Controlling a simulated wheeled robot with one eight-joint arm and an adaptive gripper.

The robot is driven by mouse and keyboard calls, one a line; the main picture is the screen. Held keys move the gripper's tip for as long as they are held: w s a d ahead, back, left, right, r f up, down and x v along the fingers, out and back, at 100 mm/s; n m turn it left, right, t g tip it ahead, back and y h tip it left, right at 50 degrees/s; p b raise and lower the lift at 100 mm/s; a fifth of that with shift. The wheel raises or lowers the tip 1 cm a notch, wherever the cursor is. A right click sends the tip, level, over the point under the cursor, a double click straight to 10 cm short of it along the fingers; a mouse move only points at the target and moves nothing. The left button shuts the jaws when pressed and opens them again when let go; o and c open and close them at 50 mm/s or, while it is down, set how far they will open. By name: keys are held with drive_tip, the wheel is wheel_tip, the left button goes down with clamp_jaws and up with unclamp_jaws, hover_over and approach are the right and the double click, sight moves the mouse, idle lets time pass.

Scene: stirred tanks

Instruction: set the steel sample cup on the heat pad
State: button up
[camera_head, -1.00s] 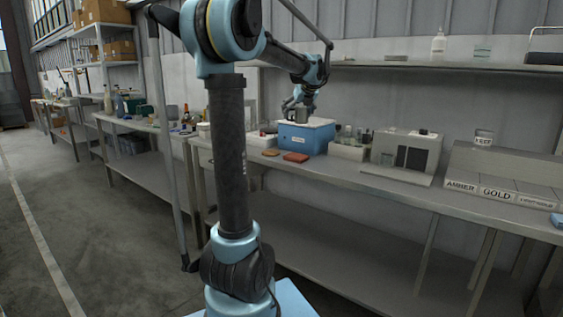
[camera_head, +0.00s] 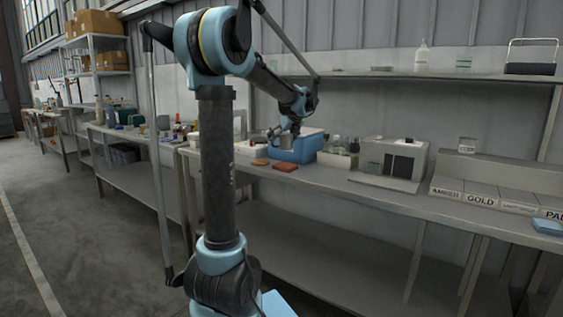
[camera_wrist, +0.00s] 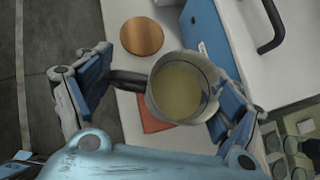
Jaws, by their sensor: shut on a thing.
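The steel sample cup (camera_head: 289,142) is upright in my gripper (camera_head: 285,129), in front of the blue box. In the wrist view the cup (camera_wrist: 180,88) shows from above, with yellowish contents and a dark handle toward the left finger. My gripper (camera_wrist: 163,82) is shut on the cup. A flat red square pad (camera_head: 285,167) lies on the bench below; in the wrist view the cup partly hides this pad (camera_wrist: 150,120). A round brown disc (camera_head: 260,162) lies left of it and is bare in the wrist view (camera_wrist: 142,36). The frames do not label either as the heat pad.
The blue box (camera_head: 303,150) with a pale lid and black handle stands just behind the cup. Small bottles (camera_head: 336,145) and a grey-white device (camera_head: 393,160) stand to its right. The bench's front edge (camera_head: 330,189) is close to the pads.

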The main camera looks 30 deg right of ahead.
drive_tip(key=shift+f, duration=3.75)
drive_tip(key=o, duration=1)
drive_tip(key=shift+o, duration=0.2)
